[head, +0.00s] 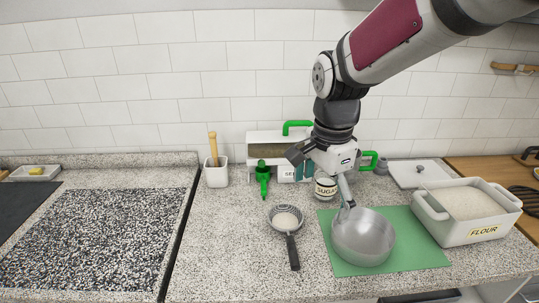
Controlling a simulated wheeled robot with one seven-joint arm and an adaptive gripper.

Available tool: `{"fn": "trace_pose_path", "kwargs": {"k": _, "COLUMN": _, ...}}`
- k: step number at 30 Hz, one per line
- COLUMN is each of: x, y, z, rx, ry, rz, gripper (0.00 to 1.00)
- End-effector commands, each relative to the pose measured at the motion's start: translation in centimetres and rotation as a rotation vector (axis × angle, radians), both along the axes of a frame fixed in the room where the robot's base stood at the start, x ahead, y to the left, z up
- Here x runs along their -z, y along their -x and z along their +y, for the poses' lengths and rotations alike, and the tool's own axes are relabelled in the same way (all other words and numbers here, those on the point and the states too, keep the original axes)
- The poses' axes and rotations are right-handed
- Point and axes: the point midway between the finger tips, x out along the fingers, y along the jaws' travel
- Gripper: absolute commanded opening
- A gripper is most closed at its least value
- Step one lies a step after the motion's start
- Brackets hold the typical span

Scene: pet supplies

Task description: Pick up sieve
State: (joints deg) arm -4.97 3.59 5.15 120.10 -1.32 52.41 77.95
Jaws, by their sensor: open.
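The sieve (286,219) lies on the speckled counter in the middle of the head view. Its round grey rim is toward the back and its dark handle (293,254) points toward the front edge. The inside of the sieve looks pale; I cannot tell whether that is mesh or contents. My gripper (322,176) is open and empty, to the right of and behind the sieve in the picture, apart from it. One finger overlaps the metal bowl's rim in the picture; I cannot tell if they touch.
A metal bowl (364,240) stands on a green mat (425,252) right of the sieve. Behind are a sugar jar (325,190), a green tool (263,181) and a white cup (216,177). A flour container (468,220) stands right. Counter left of the sieve is clear.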

Motion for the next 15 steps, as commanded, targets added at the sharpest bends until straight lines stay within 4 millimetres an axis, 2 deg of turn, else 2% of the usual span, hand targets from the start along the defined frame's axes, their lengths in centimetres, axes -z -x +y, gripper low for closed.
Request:
{"fn": "trace_pose_path", "kwargs": {"k": 1, "x": 2.1, "y": -1.5, "z": 0.6, "rx": 0.065, "ry": -0.003, "rz": 0.033, "gripper": 1.00}}
{"fn": "trace_pose_path", "kwargs": {"k": 6, "x": 6.3, "y": -4.1, "z": 2.2, "rx": 0.265, "ry": -0.003, "rz": 0.100, "gripper": 1.00}}
{"fn": "trace_pose_path", "kwargs": {"k": 10, "x": 7.9, "y": -5.0, "z": 2.7, "rx": 0.345, "ry": -0.001, "rz": 0.123, "gripper": 1.00}}
{"fn": "trace_pose_path", "kwargs": {"k": 15, "x": 9.5, "y": -5.0, "z": 2.9, "rx": 0.370, "ry": 0.001, "rz": 0.132, "gripper": 1.00}}
